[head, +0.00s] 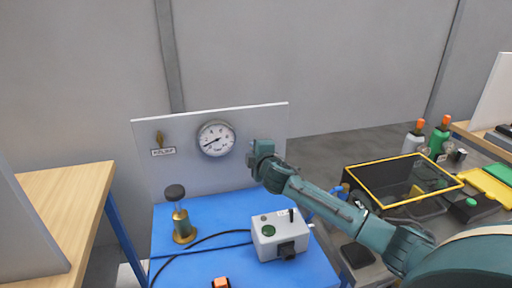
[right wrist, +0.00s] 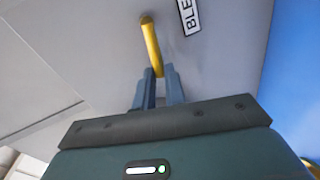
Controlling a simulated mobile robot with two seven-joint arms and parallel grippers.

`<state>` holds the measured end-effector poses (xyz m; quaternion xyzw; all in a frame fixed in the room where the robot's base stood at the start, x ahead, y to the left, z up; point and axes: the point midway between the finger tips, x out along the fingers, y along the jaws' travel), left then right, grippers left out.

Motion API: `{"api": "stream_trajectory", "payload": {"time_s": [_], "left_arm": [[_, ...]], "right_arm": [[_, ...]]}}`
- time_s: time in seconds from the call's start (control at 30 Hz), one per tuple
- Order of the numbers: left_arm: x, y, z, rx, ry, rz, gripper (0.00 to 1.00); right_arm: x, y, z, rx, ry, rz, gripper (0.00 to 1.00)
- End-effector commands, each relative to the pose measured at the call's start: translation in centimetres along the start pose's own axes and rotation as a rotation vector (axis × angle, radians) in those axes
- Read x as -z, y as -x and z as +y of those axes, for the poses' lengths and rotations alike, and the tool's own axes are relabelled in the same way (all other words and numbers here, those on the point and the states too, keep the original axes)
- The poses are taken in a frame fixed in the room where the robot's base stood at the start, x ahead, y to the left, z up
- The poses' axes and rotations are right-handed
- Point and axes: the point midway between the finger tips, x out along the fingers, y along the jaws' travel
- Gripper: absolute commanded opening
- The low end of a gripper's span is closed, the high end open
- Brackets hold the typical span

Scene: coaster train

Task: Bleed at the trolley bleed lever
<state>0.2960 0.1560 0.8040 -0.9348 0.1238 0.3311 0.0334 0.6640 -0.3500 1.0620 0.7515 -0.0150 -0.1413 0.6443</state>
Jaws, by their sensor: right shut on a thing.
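The bleed lever (right wrist: 151,42) is a yellow rod on the grey panel, beside a partly cut label that reads "BLE" (right wrist: 189,14) in the right wrist view. My right gripper (right wrist: 160,78) is shut on the lever's near end. In the head view the right gripper (head: 252,158) is at the right part of the upright panel (head: 185,180) and hides the lever. A round white gauge (head: 216,139) is mounted left of it, its needle pointing to the lower left. My left gripper is not in view.
A brass relief handle (head: 159,139) is at the panel's left. A brass piece with a black knob (head: 179,215) and a grey box (head: 281,236) stand on the blue trolley top (head: 210,262). A yellow-rimmed black bin (head: 400,180) and bottles are at right.

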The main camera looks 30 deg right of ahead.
Motion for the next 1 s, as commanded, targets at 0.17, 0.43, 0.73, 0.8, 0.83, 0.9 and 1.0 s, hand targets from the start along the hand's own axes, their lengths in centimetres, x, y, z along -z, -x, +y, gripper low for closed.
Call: {"api": "stream_trajectory", "payload": {"time_s": [0.17,0.43,0.73,0.8,0.83,0.9,1.0], "left_arm": [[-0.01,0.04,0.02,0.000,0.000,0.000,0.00],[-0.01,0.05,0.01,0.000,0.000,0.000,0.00],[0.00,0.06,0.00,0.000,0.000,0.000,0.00],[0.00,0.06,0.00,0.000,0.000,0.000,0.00],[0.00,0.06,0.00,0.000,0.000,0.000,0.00],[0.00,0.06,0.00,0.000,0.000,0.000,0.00],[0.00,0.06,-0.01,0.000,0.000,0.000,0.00]], "right_arm": [[0.07,-0.10,-0.54,0.001,0.083,-0.015,0.00],[0.05,-0.15,-0.85,0.001,0.137,-0.027,0.00],[0.02,-0.16,-0.91,0.002,0.145,-0.029,0.00],[0.02,-0.16,-0.92,0.002,0.145,-0.029,0.00],[0.01,-0.16,-0.92,0.002,0.145,-0.029,0.00],[0.01,-0.16,-0.93,0.002,0.144,-0.029,0.15],[0.01,-0.16,-0.92,0.002,0.144,-0.029,0.23]]}}
